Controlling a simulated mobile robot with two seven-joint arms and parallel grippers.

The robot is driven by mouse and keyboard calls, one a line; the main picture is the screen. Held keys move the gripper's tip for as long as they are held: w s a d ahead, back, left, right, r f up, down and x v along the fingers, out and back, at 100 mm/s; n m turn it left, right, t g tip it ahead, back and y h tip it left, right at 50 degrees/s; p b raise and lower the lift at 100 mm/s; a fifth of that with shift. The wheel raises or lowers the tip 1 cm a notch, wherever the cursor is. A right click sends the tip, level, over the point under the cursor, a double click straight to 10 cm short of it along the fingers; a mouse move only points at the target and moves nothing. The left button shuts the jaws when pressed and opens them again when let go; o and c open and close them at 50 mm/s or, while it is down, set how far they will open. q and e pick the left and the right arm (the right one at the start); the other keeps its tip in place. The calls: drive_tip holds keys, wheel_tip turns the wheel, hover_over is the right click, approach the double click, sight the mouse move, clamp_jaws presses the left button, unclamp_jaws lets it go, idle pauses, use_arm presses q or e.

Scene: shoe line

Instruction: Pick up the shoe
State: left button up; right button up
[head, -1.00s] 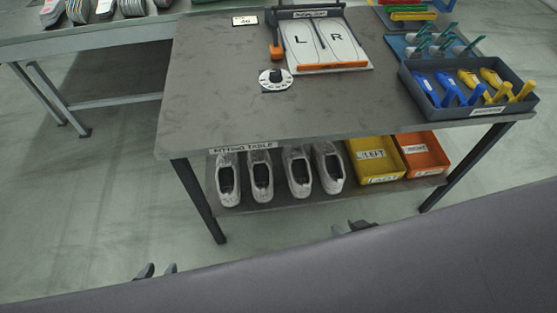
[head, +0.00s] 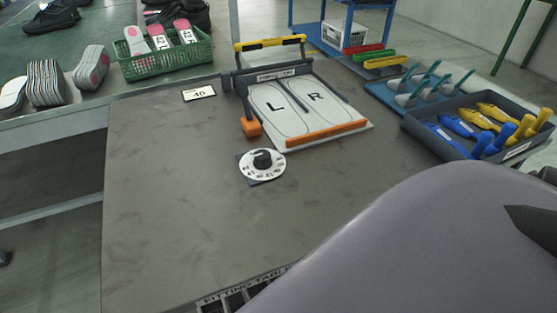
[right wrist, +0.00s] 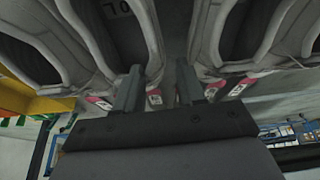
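In the right wrist view, light grey shoes stand in a row: one at the left (right wrist: 30,50), one left of centre (right wrist: 105,35), one right of centre (right wrist: 245,35) and part of another at the right edge. Pink and white tags show at their heel ends. My right gripper (right wrist: 158,88) is open, its fingers apart at the heels, around the gap between the two middle shoes. I see no shoe between the fingers, and cannot tell whether they touch. In the head view the grey table top and my own body hide the row. My left gripper is not in view.
The fitting table (head: 160,220) holds an L/R sizing board (head: 310,110), a dial (head: 262,164) and a grey tray of blue and yellow shoe trees (head: 460,150). A green basket (head: 165,62) is behind left. A yellow bin (right wrist: 45,105) is beside the shoes.

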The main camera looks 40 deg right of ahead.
drive_tip(key=shift+b+x, duration=0.4)
drive_tip(key=shift+x, duration=0.45)
drive_tip(key=b+x, duration=0.2)
drive_tip(key=x, duration=0.2)
drive_tip(key=shift+s+d+f+b, duration=0.1)
drive_tip(key=shift+s+d+b, duration=0.05)
drive_tip(key=shift+b, duration=0.15)
drive_tip(key=shift+w+f+b, duration=0.3)
drive_tip(key=shift+f, duration=0.3)
clamp_jaws()
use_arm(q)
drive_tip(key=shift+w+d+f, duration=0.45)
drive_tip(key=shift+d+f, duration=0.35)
use_arm(e)
drive_tip(key=shift+r, duration=0.1)
